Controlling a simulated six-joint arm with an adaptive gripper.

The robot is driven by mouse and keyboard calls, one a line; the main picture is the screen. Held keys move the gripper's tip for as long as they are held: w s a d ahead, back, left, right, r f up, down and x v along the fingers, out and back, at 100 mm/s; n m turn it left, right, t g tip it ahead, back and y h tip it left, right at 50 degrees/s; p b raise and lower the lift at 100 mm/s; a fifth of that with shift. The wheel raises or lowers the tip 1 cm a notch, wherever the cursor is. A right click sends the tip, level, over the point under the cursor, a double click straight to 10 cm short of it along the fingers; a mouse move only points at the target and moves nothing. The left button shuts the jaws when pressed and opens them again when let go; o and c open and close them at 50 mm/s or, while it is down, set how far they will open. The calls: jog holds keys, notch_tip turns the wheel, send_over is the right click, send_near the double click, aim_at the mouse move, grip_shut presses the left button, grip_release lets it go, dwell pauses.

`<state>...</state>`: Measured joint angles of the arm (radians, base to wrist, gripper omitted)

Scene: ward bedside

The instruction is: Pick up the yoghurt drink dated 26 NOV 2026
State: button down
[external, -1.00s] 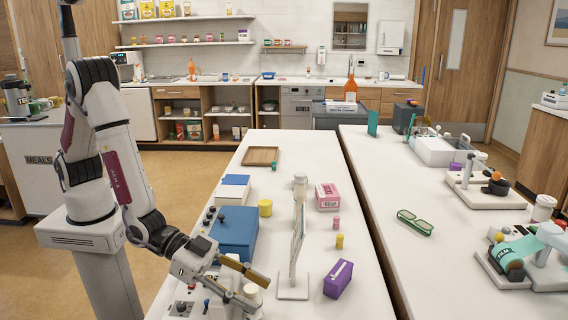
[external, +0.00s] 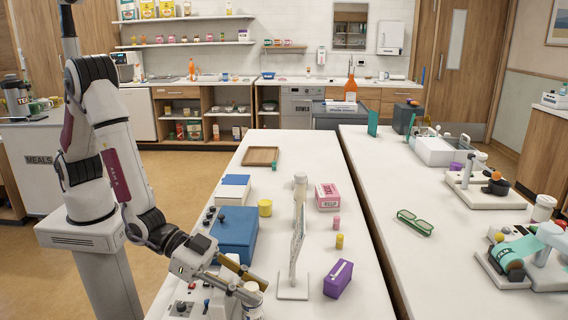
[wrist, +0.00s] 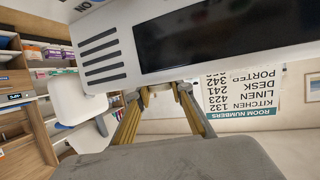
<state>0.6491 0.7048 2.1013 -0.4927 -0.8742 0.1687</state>
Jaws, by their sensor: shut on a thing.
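A small white bottle with a dark band on its label (external: 252,311) is at the front of the near table. My gripper (external: 256,290) is shut on its upper part, one finger on each side. The date on it cannot be read, and I cannot tell whether it stands on the table. The fingers also show in the wrist view (wrist: 162,95), where the bottle cannot be made out.
A mirror-like upright panel on a white base (external: 293,291) stands just right of my gripper. A purple box (external: 338,279), a yellow bottle (external: 340,241) and a pink bottle (external: 336,222) are further right. A blue box (external: 235,236) lies behind my gripper.

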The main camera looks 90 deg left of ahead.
jog(key=shift+r, duration=4.75)
